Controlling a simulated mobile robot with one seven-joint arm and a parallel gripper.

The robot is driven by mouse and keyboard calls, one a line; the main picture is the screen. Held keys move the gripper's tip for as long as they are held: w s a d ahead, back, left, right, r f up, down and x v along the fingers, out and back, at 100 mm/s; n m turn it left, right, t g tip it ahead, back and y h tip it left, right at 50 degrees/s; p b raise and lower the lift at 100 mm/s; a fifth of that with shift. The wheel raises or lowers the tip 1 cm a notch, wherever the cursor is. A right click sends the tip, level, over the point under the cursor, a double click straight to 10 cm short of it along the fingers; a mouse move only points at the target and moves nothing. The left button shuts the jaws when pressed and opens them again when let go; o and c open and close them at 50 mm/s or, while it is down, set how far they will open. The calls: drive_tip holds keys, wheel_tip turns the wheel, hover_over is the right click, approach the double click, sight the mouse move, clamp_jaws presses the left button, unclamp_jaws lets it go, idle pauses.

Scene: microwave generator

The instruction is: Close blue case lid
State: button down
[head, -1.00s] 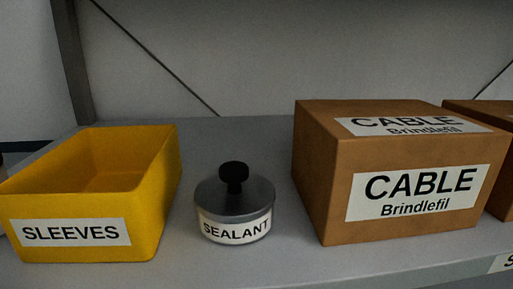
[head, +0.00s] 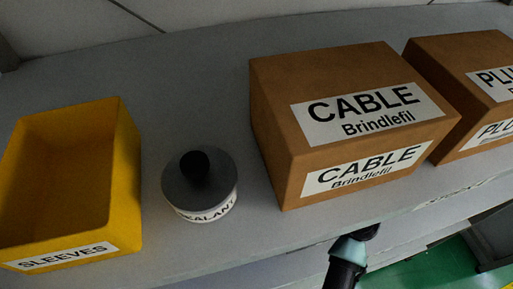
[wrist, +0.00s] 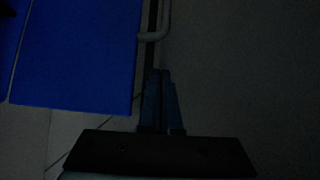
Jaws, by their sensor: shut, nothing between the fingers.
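A flat blue panel (wrist: 80,55) fills the upper left of the dark wrist view, with a thin seam near its left side. I cannot tell whether it is the blue case's lid. No blue case shows in the head view. My gripper (wrist: 160,75) is shut and empty, pointing up the wrist picture. Its fingers lie just right of the panel's lower right corner, with no clear contact seen.
In the head view a grey shelf (head: 200,75) bears a yellow SLEEVES bin (head: 125,170), a round SEALANT tin (head: 222,187) with a black knob, a brown CABLE box (head: 275,135) and a PLU-labelled box (head: 440,60). Green floor (head: 425,268) shows at lower right.

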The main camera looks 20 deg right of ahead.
drive_tip(key=a+p, duration=0.3)
drive_tip(key=shift+r, duration=0.1)
drive_tip(key=shift+s+a+f, duration=0.1)
drive_tip(key=shift+s+f, duration=0.1)
drive_tip(key=shift+s, duration=0.25)
drive_tip(key=shift+f, duration=0.1)
